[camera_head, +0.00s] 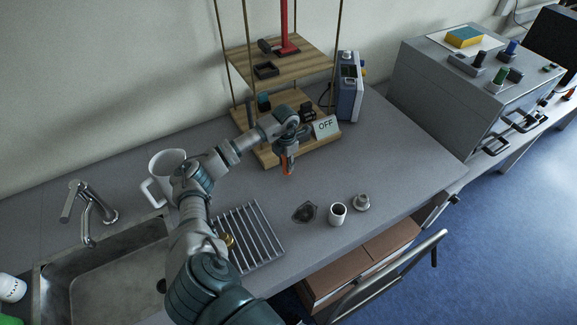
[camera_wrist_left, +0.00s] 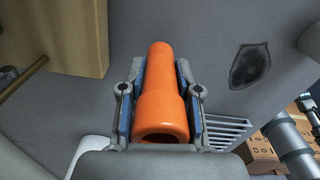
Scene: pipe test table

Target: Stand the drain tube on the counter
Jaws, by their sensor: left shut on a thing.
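The orange drain tube (camera_head: 288,163) is held in my left gripper (camera_head: 286,149) above the grey counter (camera_head: 410,152). In the left wrist view, the tube (camera_wrist_left: 163,95) sits between the two fingers of the left gripper (camera_wrist_left: 158,100), with its wider open end toward the camera. In the head view the tube hangs roughly upright below the fingers. I cannot tell whether its lower end touches the counter.
A wooden shelf stand (camera_head: 310,147) with an OFF sign (camera_head: 326,126) is close behind the gripper. A drying rack (camera_head: 250,236), white cup (camera_head: 338,213), small fitting (camera_head: 361,202) and dark patch (camera_head: 305,212) lie nearer. A white jug (camera_head: 160,172) and sink (camera_head: 120,275) are left. The right counter is clear.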

